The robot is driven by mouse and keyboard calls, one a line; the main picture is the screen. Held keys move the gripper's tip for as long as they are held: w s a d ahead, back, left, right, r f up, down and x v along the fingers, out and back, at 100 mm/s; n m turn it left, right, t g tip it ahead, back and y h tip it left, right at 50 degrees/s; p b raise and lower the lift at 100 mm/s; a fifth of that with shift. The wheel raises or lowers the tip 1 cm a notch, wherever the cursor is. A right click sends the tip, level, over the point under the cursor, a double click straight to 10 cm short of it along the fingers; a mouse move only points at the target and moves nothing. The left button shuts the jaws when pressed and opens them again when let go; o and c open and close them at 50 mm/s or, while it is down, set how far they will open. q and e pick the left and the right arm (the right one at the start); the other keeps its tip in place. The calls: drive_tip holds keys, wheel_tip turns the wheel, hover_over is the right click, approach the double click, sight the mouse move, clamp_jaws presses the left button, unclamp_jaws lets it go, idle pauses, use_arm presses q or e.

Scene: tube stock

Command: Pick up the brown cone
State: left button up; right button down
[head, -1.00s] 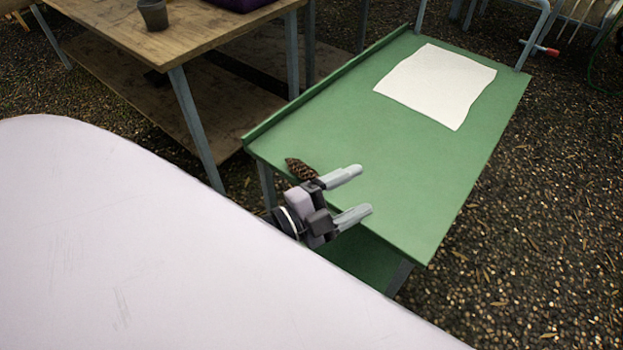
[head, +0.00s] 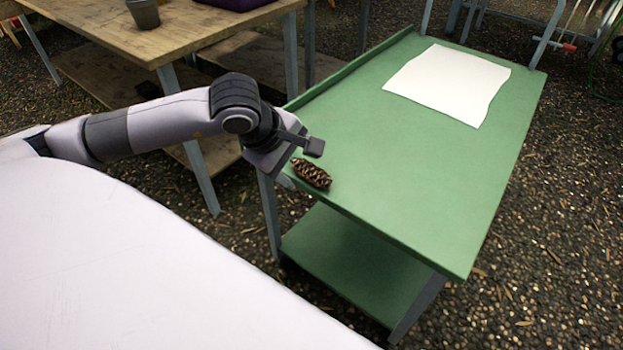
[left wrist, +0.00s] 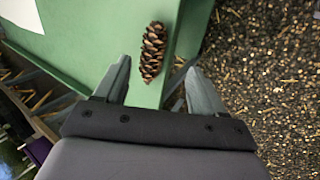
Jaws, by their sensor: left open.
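The brown cone (head: 311,173) lies on the near left corner of the green cart top (head: 420,150), close to its edge. My left gripper (head: 286,181) is at that corner, beside the cone; its fingers are mostly hidden behind the wrist in the head view. In the left wrist view the cone (left wrist: 152,52) lies ahead of and between the two fingertips of my open left gripper (left wrist: 157,72), with nothing held. My right gripper is not in view.
A white sheet (head: 447,84) lies at the far end of the cart top. A wooden table (head: 180,45) with a grey pot (head: 144,13) stands at the left. The cart's lower green shelf (head: 350,265) is bare. The middle of the cart top is clear.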

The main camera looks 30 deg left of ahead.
sight(310, 171)
use_arm(q)
drive_tip(key=x, duration=0.4)
drive_tip(key=w+x, duration=0.1)
drive_tip(key=x, duration=0.2)
drive_tip(key=shift+a+r, duration=0.2)
drive_tip(key=shift+a, duration=0.15)
drive_tip(key=shift+c, duration=0.3)
drive_tip(key=c, duration=1.1)
